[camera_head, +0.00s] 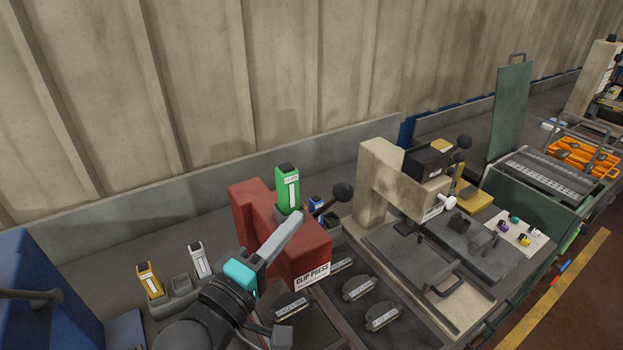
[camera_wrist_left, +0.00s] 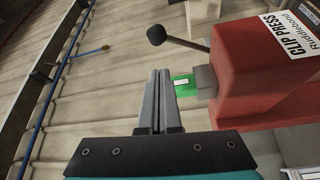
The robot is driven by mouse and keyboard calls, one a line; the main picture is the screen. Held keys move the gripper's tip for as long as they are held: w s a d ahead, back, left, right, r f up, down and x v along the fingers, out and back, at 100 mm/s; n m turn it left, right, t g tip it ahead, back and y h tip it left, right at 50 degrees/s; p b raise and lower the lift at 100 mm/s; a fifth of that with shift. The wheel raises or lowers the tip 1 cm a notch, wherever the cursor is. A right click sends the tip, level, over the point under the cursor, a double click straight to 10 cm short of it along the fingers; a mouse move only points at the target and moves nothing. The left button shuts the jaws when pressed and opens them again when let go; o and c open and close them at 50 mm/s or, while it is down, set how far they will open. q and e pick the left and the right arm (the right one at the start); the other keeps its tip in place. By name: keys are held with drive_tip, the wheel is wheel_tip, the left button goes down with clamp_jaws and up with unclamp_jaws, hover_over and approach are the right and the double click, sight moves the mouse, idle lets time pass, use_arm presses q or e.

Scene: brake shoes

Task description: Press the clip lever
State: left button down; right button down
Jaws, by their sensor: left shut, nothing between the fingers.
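The red clip press (camera_head: 256,217) stands on the bench with a label reading CLIP PRESS on its front. Its lever is a dark rod ending in a black ball knob (camera_head: 342,192), raised at the press's right side. In the left wrist view the knob (camera_wrist_left: 156,35) lies beyond the fingertips, with a visible gap. A green clip magazine (camera_head: 287,188) stands upright in the press top. My left gripper (camera_head: 296,221) is in front of the press, its grey fingers together and empty; they also show in the wrist view (camera_wrist_left: 160,78). My right gripper is not in view.
Yellow (camera_head: 150,281) and white (camera_head: 200,262) magazines stand left of the press. Labelled brake shoes (camera_head: 358,287) lie in front. A beige press (camera_head: 378,190) with its own black-knobbed lever stands to the right. An orange toolbox (camera_head: 585,157) is farther right.

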use_arm(q)
drive_tip(key=p+x, duration=0.1)
drive_tip(key=x, duration=0.9)
drive_tip(key=shift+s+d, duration=0.1)
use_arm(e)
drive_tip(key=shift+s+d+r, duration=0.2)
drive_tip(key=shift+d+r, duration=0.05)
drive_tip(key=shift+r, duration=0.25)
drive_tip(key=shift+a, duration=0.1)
